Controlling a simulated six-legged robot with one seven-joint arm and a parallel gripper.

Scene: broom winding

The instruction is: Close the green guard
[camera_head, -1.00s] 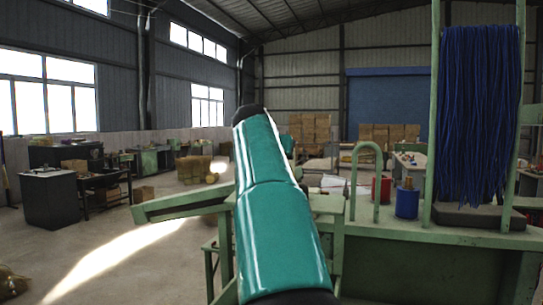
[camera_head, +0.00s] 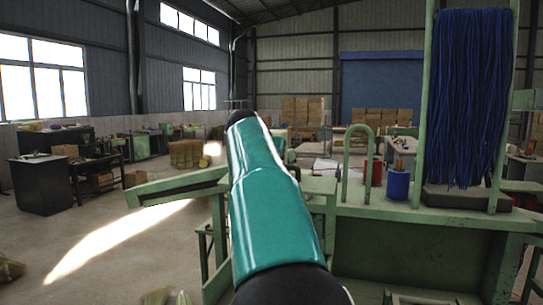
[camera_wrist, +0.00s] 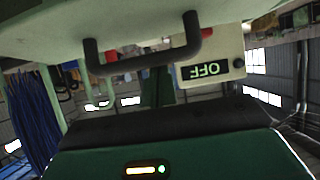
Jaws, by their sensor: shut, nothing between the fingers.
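A pale green panel (camera_wrist: 60,28) fills the top of the wrist view, with a black bar handle (camera_wrist: 110,65) on it; it looks like the green guard. My gripper (camera_wrist: 158,76) shows as a dark upright piece above its black and teal housing. It is shut and empty, with its tip close to the handle; I cannot tell whether they touch. In the head view my teal arm covers part of the green machine (camera_head: 430,226). A long green trough-shaped part (camera_head: 160,190) sticks out to its left; I cannot tell whether it belongs to the guard.
A box marked OFF (camera_wrist: 212,72) sits just right of the handle. Blue strands (camera_head: 468,95) hang from a green frame on the right. A blue spool (camera_head: 398,185) and a red one (camera_head: 373,172) stand on the machine. The floor (camera_head: 90,245) at left is largely clear.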

